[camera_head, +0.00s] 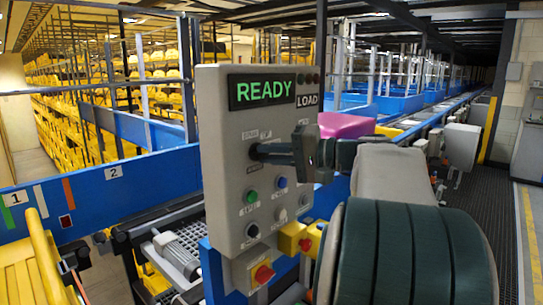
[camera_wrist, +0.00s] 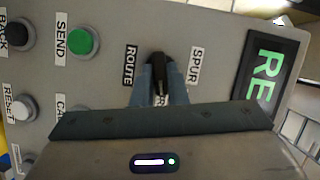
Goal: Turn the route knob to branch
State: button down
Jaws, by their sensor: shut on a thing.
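The route knob (camera_wrist: 156,66) is a black knob on the grey control panel (camera_head: 218,130), between the labels ROUTE (camera_wrist: 130,66) and SPUR (camera_wrist: 194,66). My gripper (camera_wrist: 157,82) is shut on the knob, with one finger on each side. A third label between the fingers is mostly hidden. In the head view my gripper (camera_head: 265,152) reaches the panel from the right, and its fingertips cover most of the knob. I cannot tell which label the knob points to. The panel's display (camera_head: 261,91) reads READY in green.
Below the knob are a green SEND button (camera_wrist: 83,41), a grey RESET button (camera_wrist: 25,107) and other buttons. A red button (camera_head: 263,274) on a yellow box is under the panel. A pink item (camera_head: 345,125) lies behind my arm. Blue-sided conveyors (camera_head: 110,190) run behind.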

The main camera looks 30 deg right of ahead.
jog(key=shift+m, duration=0.4)
jog(key=c, duration=1.4)
grip_release()
jog(key=shift+c, duration=0.2)
jog(key=shift+s+d, duration=0.1)
jog(key=f+b+v, duration=0.1)
jog(key=b+v, duration=0.1)
jog(key=v, duration=1.1)
jog(key=shift+s+d+r, duration=0.25)
jog(key=shift+r, duration=0.1)
